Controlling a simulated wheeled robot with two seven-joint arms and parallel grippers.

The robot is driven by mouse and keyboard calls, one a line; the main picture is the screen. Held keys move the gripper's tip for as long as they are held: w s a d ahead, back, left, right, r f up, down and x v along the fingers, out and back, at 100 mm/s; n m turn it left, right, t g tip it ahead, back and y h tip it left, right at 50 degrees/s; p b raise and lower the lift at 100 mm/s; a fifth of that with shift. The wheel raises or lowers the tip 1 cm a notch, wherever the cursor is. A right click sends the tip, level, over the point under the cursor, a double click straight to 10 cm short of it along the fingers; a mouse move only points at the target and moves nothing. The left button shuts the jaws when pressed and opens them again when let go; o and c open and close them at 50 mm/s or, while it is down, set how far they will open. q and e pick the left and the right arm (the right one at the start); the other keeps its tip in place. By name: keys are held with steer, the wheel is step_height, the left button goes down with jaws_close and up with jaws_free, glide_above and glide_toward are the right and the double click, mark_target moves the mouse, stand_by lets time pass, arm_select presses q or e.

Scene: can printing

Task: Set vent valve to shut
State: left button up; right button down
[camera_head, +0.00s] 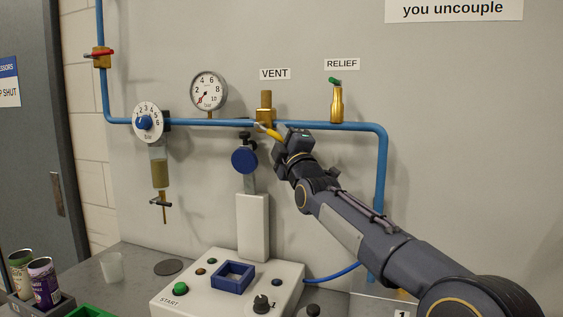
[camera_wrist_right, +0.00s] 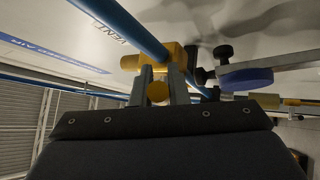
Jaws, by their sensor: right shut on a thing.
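The brass vent valve (camera_head: 265,108) sits on the blue pipe under the VENT label (camera_head: 275,74). Its yellow lever (camera_head: 269,131) slants down and right from the valve body toward my right gripper (camera_head: 284,140). In the right wrist view, my right gripper (camera_wrist_right: 161,88) has its two fingers on either side of the round yellow lever end (camera_wrist_right: 158,94), shut on it. The brass valve body (camera_wrist_right: 170,56) and the blue pipe (camera_wrist_right: 125,22) show behind the fingers. The fingertips are partly hidden in the head view. My left gripper is not in view.
A pressure gauge (camera_head: 208,91) and white dial regulator (camera_head: 147,121) are left of the valve; a brass relief valve (camera_head: 337,104) is right. The white press base (camera_head: 190,290) stands on the bench.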

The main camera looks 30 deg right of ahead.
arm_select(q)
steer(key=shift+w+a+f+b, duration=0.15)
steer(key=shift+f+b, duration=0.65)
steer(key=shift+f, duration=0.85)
arm_select(e)
steer(key=w+a+f+m+g+h, duration=0.1)
steer(key=m+g+h, duration=0.3)
steer(key=m+h, duration=0.5)
steer(key=w+a+f+m+g+h, duration=0.2)
steer(key=m+g+h, duration=0.3)
steer(key=m+h, duration=0.5)
steer(key=shift+w+a+f+m+g+h, duration=0.35)
steer(key=shift+w+m, duration=0.25)
steer(key=shift+m, duration=2.9)
steer(key=c, duration=1.4)
jaws_free()
arm_select(q)
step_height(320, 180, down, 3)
steer(key=b, duration=0.2)
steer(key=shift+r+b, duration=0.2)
steer(key=shift+b, duration=0.1)
arm_select(e)
steer(key=v, duration=0.7)
steer(key=shift+a+f, duration=0.2)
steer(key=shift+f, duration=0.15)
